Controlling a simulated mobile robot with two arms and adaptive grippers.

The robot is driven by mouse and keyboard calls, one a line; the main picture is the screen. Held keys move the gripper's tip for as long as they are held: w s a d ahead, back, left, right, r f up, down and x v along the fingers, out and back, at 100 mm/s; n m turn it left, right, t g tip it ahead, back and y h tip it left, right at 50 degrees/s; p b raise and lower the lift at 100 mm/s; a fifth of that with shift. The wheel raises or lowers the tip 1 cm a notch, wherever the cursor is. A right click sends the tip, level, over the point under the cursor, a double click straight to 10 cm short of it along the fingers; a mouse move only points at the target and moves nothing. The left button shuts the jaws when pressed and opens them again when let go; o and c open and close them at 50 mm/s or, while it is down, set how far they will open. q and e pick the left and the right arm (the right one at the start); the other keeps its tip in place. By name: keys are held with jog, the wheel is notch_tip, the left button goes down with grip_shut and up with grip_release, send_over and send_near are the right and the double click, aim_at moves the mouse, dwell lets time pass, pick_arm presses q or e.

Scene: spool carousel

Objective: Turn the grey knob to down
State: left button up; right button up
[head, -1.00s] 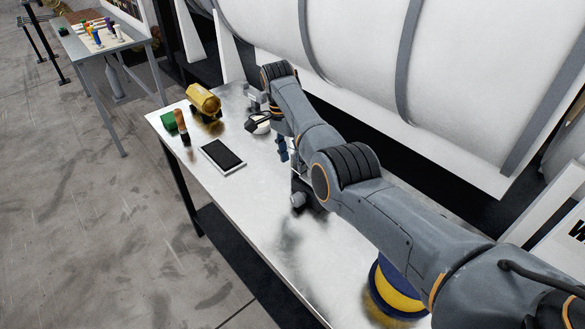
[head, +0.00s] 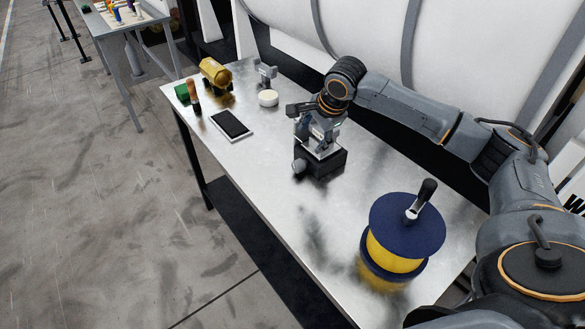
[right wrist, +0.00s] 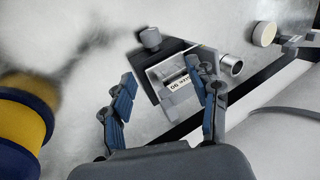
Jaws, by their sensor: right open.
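The grey knob (head: 299,166) sticks out of the front of a small black box (head: 322,163) on the metal table. It also shows at the top of the right wrist view (right wrist: 150,38); any pointer mark is too small to tell. My right gripper (head: 318,128) is above and behind the box in the head view. In the right wrist view its blue-padded fingers (right wrist: 160,72) are spread apart and empty, with the box's labelled upper part between and beyond them. The knob lies past the fingertips, apart from them. My left gripper is not in view.
A blue and yellow spool (head: 395,250) with a crank stands at the table's near right. A tablet (head: 231,124), a white round piece (head: 268,98), a yellow cylinder (head: 214,73) and a green block (head: 182,93) are farther left. A white tank (head: 380,35) borders the back.

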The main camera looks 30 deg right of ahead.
aim_at(300, 164)
jog(key=x, duration=0.4)
jog(key=s+p+x, duration=0.1)
jog(key=x, duration=0.3)
jog(key=a+p+x, duration=0.1)
jog(key=x, duration=0.3)
jog(key=shift+s+f, duration=0.1)
jog(key=shift+f, duration=0.5)
jog(key=shift+x, duration=0.85)
jog(key=shift+s, duration=0.1)
